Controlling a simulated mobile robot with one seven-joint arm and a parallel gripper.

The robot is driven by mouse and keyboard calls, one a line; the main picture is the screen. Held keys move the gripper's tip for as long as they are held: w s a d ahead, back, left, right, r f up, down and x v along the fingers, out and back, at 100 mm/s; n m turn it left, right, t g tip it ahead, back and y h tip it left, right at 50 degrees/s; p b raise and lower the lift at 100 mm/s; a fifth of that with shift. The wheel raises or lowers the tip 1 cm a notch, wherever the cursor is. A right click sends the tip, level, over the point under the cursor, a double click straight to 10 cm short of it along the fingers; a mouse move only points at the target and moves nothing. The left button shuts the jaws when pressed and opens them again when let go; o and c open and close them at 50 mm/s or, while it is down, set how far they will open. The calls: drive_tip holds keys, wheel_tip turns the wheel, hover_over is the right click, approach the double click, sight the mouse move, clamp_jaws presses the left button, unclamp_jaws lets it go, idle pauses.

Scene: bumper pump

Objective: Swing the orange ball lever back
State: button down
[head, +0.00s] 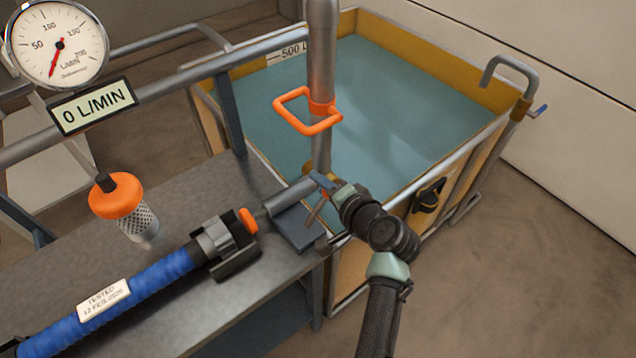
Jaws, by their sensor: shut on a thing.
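My gripper (318,195) is at the end of the grey pipe stub (292,193), beside the foot of the upright pipe (321,60). It is shut on a small orange-red piece (324,195), which looks like the orange lever. The fingers and wrist hide most of this piece, so its ball and its full angle cannot be made out. A larger orange loop handle (308,130) sticks out to the left from the upright pipe, above my gripper and apart from it.
A blue hose (150,283) with a grey coupling (218,240) and an orange end lies on the metal bench (60,260). An orange-topped strainer (118,197) stands behind it. The water tank (430,32) is behind my gripper. A gauge (57,43) reads near zero. Floor at right is clear.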

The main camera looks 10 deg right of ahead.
drive_tip(key=shift+d+f, duration=0.2)
drive_tip(key=shift+f, duration=0.3)
drive_tip(key=c, duration=0.5)
unclamp_jaws()
drive_tip(key=shift+w, duration=0.1)
drive_tip(key=shift+c, duration=0.2)
drive_tip(key=shift+r, duration=0.1)
drive_tip(key=shift+r, duration=0.1)
drive_tip(key=p+v, duration=0.1)
drive_tip(key=v, duration=1.2)
drive_tip(key=shift+a, duration=0.1)
